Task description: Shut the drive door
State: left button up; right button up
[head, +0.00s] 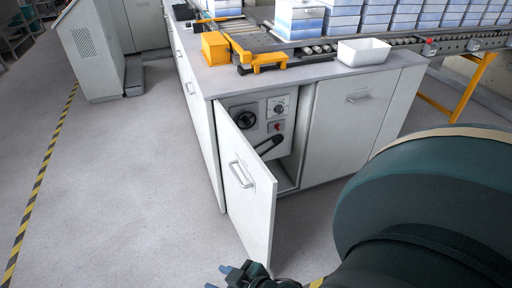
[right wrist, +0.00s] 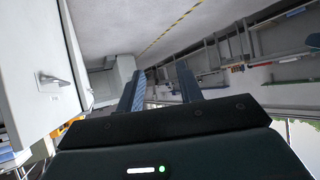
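The drive door (head: 248,195) is a pale grey panel with a bar handle (head: 241,174). In the head view it stands swung out from the front of the cabinet, hinged at its left side. Behind it the drive compartment (head: 262,118) shows a black handwheel, a knob, a red button and a black lever. My right gripper (head: 218,277) is low in the head view, near the bottom of the door's free edge; contact cannot be told. In the right wrist view its two fingers (right wrist: 160,88) are apart with nothing between them. A handled pale panel (right wrist: 35,60) lies left of them, apparently a cabinet door. My left gripper is not in view.
A closed cabinet door (head: 350,128) is right of the opening. The countertop (head: 225,80) above holds a yellow box (head: 215,48), a yellow bracket (head: 260,62) and a white tray (head: 363,52). Floor (head: 130,190) left of the door is clear.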

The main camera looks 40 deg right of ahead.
aim_at(239, 204)
jog(key=z, duration=1.2)
jog(key=j+z, duration=0.3)
jog(key=k+j, duration=0.05)
